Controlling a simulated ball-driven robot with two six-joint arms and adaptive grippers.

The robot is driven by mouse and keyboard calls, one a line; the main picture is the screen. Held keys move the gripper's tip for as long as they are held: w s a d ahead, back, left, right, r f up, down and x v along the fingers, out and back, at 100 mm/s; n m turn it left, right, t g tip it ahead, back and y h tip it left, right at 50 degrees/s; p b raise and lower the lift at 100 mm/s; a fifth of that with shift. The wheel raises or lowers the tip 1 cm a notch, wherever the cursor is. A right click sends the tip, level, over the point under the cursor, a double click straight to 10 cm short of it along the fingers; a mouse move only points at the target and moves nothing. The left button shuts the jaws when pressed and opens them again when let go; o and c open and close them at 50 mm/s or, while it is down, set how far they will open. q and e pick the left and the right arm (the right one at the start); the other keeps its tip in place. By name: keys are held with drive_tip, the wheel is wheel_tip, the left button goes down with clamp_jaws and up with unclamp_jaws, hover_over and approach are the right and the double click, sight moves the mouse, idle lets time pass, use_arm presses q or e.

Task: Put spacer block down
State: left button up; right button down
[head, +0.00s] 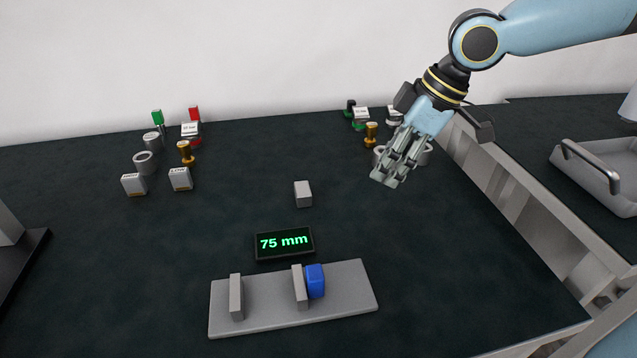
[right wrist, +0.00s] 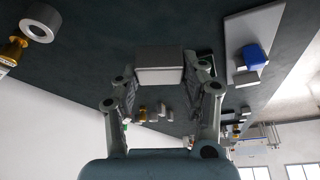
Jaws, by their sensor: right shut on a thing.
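My right gripper (head: 386,177) is above the right half of the dark table, pointing down. In the right wrist view its fingers are shut on a light grey spacer block (right wrist: 160,68). That block is hard to pick out in the head view. Another small grey block (head: 303,193) stands on the table to the left of the gripper. A grey plate (head: 345,290) with two upright grey pieces lies at the front. A blue block (head: 315,281) stands beside its right upright. A display (head: 284,243) behind the plate reads 75 mm. My left gripper is not in view.
Rings, gold parts and white-labelled pieces stand at the back left, including a gold part (head: 186,152). Another gold part (head: 371,134) and rings are near my right gripper. A grey tray (head: 590,172) is at the far right. Table between block and right edge is clear.

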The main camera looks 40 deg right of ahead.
drive_tip(key=w+a+f+b, duration=0.2)
drive_tip(key=w+f+b, duration=0.1)
drive_tip(key=b, duration=0.5)
hover_over(323, 209)
drive_tip(key=s+d, duration=0.1)
drive_tip(key=s, duration=0.1)
drive_tip(key=f, duration=0.2)
drive_tip(key=shift+w+d+f, duration=0.15)
drive_tip(key=shift+w+f, duration=0.05)
drive_tip(key=shift+f, duration=0.1)
drive_tip(key=shift+w+a+f, duration=0.25)
drive_tip(key=shift+w, duration=0.1)
drive_tip(key=shift+f+b, duration=0.7)
drive_tip(key=shift+f, duration=1.25)
drive_tip(key=shift+f, duration=0.15)
drive_tip(key=c, duration=0.7)
unclamp_jaws()
